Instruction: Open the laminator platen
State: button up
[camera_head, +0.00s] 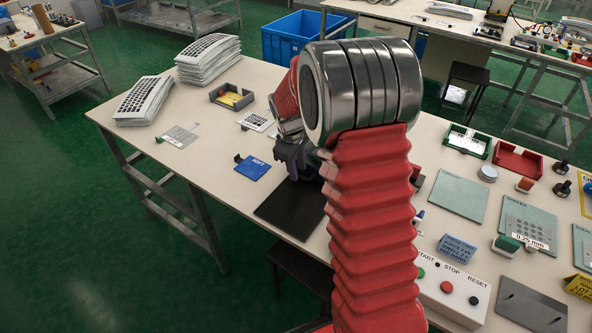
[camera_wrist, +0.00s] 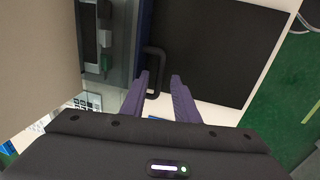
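A grey laminator body (camera_wrist: 122,35) shows at the upper left of the wrist view, with a dark blue edge along its right side. A black bar handle (camera_wrist: 161,62) stands out from that edge. A flat black plate (camera_wrist: 225,45) lies to its right; it also shows on the table in the head view (camera_head: 285,212). I cannot tell whether this plate is the platen. My gripper (camera_wrist: 159,76) is open, its purple fingers apart with the lower part of the handle between their tips; contact is unclear. In the head view my arm hides most of the laminator.
The white table (camera_head: 205,155) bears a blue card (camera_head: 253,168), a small tray (camera_head: 231,97) and stacked printed sheets (camera_head: 208,60) at left. A start/stop box (camera_head: 450,291) and green plates (camera_head: 458,195) are at right. Green floor lies beyond the table edge.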

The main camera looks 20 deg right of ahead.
jog(key=shift+d+f, duration=0.1)
jog(key=shift+f, duration=0.4)
grip_shut()
dwell(0.3)
